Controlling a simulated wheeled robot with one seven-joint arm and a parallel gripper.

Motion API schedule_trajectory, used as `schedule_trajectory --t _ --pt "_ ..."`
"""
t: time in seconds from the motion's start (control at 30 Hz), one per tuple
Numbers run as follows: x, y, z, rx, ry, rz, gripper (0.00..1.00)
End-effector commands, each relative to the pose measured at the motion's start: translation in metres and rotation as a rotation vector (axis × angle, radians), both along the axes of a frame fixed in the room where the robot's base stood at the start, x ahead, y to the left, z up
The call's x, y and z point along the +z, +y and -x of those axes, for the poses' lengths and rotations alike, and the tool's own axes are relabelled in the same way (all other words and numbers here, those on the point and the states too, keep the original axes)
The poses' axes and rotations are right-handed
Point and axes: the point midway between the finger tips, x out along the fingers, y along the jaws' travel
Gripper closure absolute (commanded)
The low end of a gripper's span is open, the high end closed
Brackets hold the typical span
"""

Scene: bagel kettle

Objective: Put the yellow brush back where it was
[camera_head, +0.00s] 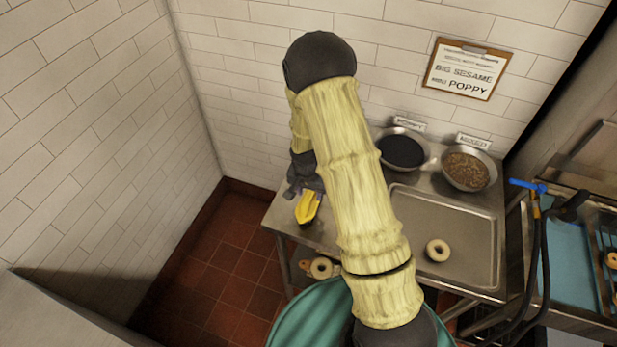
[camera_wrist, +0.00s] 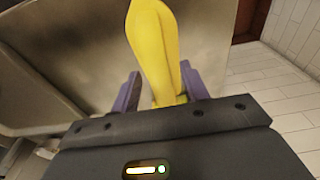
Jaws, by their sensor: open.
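The yellow brush (camera_head: 308,206) lies at the left end of the metal table (camera_head: 281,213) in the head view. In the wrist view the yellow brush (camera_wrist: 153,45) runs up from between my gripper's fingers. My gripper (camera_wrist: 160,92) is open, with one purple finger on each side of the brush and gaps visible beside it. In the head view my gripper (camera_head: 304,188) is at the brush's upper end, partly hidden by my arm.
A bowl of dark seeds (camera_head: 402,151) and a bowl of brown seeds (camera_head: 466,170) stand at the table's back. A tray (camera_head: 470,235) holds one bagel (camera_head: 438,250). A clipboard sign (camera_head: 463,70) hangs on the tiled wall. A blue-handled tap (camera_head: 527,186) stands at right.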

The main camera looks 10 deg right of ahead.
Motion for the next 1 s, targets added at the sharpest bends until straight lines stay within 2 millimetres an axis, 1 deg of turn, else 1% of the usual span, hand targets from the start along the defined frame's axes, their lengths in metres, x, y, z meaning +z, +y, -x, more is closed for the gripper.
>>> schedule_trajectory --t 0.6,0.7,0.83,1.0 --pt "0.085 0.006 0.009 0.0 -0.004 -0.001 0.55" --pt "0.097 0.006 0.01 0.001 -0.002 0.0 0.55" --pt "0.105 0.007 0.011 0.001 0.0 0.0 0.55" --pt "0.107 0.007 0.012 0.001 0.001 0.0 0.55"
